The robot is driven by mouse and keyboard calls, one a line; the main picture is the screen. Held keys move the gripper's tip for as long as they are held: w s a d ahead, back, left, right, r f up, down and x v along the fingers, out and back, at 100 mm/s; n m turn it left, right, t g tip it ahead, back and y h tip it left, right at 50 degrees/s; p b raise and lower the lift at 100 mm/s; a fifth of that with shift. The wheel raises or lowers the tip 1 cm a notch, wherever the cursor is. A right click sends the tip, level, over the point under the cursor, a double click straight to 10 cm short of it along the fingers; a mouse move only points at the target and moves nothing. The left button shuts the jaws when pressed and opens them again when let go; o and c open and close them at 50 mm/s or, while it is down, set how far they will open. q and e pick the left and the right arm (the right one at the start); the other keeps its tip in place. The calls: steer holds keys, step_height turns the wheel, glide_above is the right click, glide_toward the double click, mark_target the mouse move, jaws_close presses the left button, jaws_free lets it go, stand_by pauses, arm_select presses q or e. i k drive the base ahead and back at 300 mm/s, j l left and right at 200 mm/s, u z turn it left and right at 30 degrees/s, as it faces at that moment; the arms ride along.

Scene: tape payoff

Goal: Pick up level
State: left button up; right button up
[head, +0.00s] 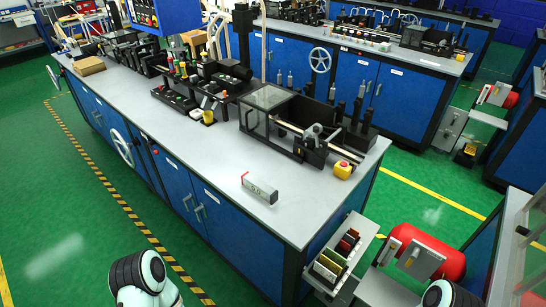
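The level appears to be the short silver-grey bar (260,188) with a red end cap and dark marks on its side. It lies on the grey top of the long blue workbench (290,215), near the front edge. Nothing touches it from above, and bare bench top surrounds it. Part of my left arm shows at the bottom left and a small part of my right arm at the bottom right. Neither gripper is in view, so their fingers cannot be seen.
A black machine with a clear cover (265,110) stands behind the bar. A yellow box with a red button (343,170) is to its right. A side rack (335,258) holds several coloured items, beside a red tank (430,250). Green floor is free in front.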

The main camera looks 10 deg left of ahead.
mark_target(259, 188)
steer(key=i+j+z, duration=0.25)
steer(key=j, duration=0.65)
steer(key=i+j+z, duration=0.2)
steer(key=j, duration=0.65)
steer(key=j+z, duration=0.25)
steer(key=j, duration=0.7)
